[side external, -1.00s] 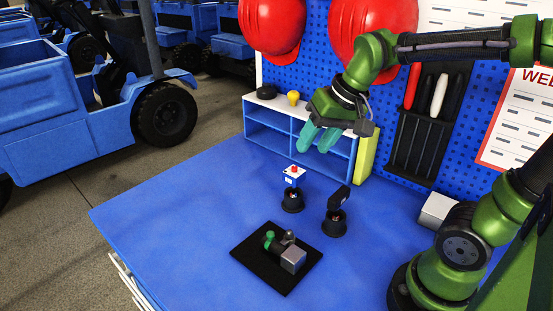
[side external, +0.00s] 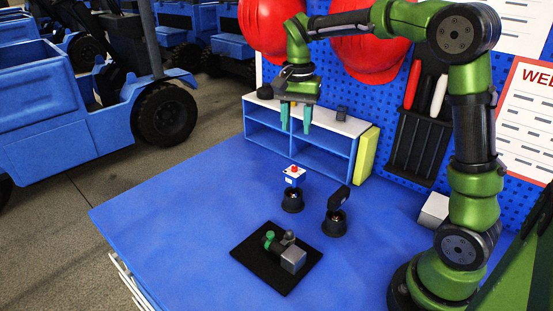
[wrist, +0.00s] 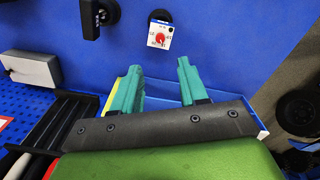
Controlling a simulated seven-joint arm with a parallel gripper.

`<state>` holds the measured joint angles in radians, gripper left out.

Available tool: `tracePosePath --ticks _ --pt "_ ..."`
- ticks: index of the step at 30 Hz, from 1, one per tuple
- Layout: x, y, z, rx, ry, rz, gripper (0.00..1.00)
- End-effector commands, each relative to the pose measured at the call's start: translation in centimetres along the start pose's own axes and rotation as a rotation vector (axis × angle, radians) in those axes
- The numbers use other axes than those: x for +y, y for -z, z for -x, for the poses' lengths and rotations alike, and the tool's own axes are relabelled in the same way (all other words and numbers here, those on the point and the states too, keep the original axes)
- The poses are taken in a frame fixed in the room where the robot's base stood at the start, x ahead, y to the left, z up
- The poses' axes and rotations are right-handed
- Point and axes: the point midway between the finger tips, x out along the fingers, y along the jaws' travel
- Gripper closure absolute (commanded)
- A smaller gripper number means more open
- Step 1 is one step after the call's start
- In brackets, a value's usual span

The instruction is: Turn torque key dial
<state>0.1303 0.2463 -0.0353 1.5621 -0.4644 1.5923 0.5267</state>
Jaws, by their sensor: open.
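The torque key dial is a small white box with a red knob (side external: 293,173) on a round black stand on the blue table. In the wrist view the red knob on its white, marked face (wrist: 159,37) shows at top centre, beyond my fingertips. My gripper (side external: 296,128) has teal fingers pointing down, spread apart with nothing between them. It appears above and behind the dial, in front of the shelf top, and is apart from the dial. The wrist view shows both fingers (wrist: 159,68) from behind.
A second black stand with a tilted dark head (side external: 338,200) is right of the dial. A black mat (side external: 260,281) with a green piece and grey block lies in front. Behind are a blue shelf (side external: 335,167) and yellow-green block (side external: 367,155). The table's left side is clear.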

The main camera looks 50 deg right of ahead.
Motion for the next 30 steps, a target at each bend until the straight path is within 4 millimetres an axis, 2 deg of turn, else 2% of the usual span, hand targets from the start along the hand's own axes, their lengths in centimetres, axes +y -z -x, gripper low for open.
tracePosePath --ticks 1,9,15,21,29,30 --pt "0.1 0.0 -1.3 -0.003 -0.004 0.0 0.57" --pt "0.0 0.0 -7.0 -0.002 -0.003 0.002 0.57" --pt "0.0 0.0 -10.0 -0.001 0.0 0.0 0.57" --pt "0.0 0.0 -11.1 0.0 0.001 0.001 0.57" --pt "0.0 0.0 -11.2 0.0 0.002 0.001 0.57" --pt "0.0 0.0 -11.2 0.0 0.002 0.001 0.63"
